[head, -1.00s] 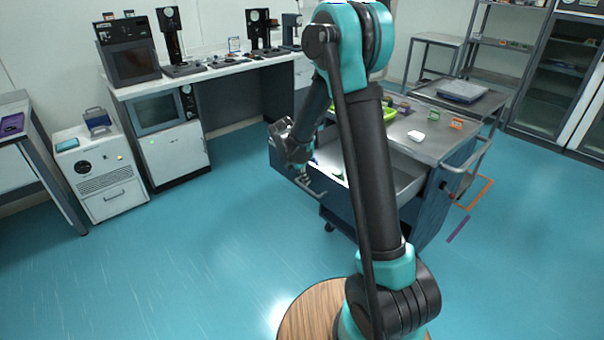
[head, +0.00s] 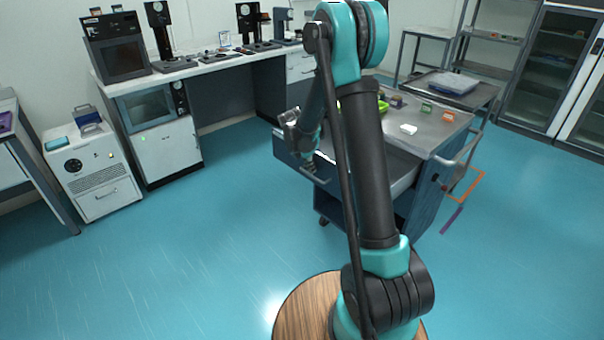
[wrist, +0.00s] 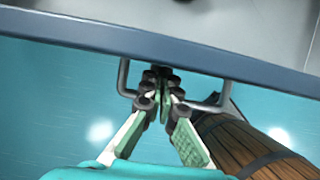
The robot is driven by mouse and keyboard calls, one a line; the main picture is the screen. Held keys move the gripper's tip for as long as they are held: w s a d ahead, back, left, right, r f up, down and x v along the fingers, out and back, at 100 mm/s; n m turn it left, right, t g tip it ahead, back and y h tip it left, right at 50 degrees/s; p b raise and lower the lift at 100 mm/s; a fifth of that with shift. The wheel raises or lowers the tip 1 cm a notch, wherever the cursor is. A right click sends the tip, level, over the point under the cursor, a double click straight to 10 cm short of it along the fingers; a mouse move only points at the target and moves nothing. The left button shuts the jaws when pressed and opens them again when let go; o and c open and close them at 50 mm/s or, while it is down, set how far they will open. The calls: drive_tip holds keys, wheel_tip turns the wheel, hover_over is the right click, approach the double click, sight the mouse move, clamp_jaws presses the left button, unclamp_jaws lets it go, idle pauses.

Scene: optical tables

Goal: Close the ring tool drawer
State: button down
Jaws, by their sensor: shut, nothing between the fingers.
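The ring tool drawer (head: 291,156) is pulled partly out of the blue-grey cart (head: 432,190); its pale interior shows behind my arm. In the wrist view, the drawer front's top edge (wrist: 215,62) crosses the picture, with a grey bar handle (wrist: 218,101) below it. My gripper (wrist: 161,88) is shut and empty at the middle of the handle, against or very near the drawer front; exact contact cannot be told. The fingers hide the middle of the handle. In the head view, my gripper (head: 312,169) is small beside the drawer front, and my arm hides much of the drawer.
The cart top bears a green tray (head: 381,107), a white block (head: 408,129) and small coloured items. A white bench (head: 215,57) with instruments stands at the back left. A white floor unit (head: 92,170) is at left. The blue floor before the cart is clear.

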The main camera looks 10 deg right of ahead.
drive_tip(key=w+d, duration=0.5)
drive_tip(key=d, duration=0.2)
drive_tip(key=w+d, duration=0.5)
drive_tip(key=d, duration=0.2)
drive_tip(key=w+d, duration=0.5)
drive_tip(key=d, duration=0.2)
drive_tip(key=shift+w+d, duration=0.35)
drive_tip(key=shift+r, duration=0.1)
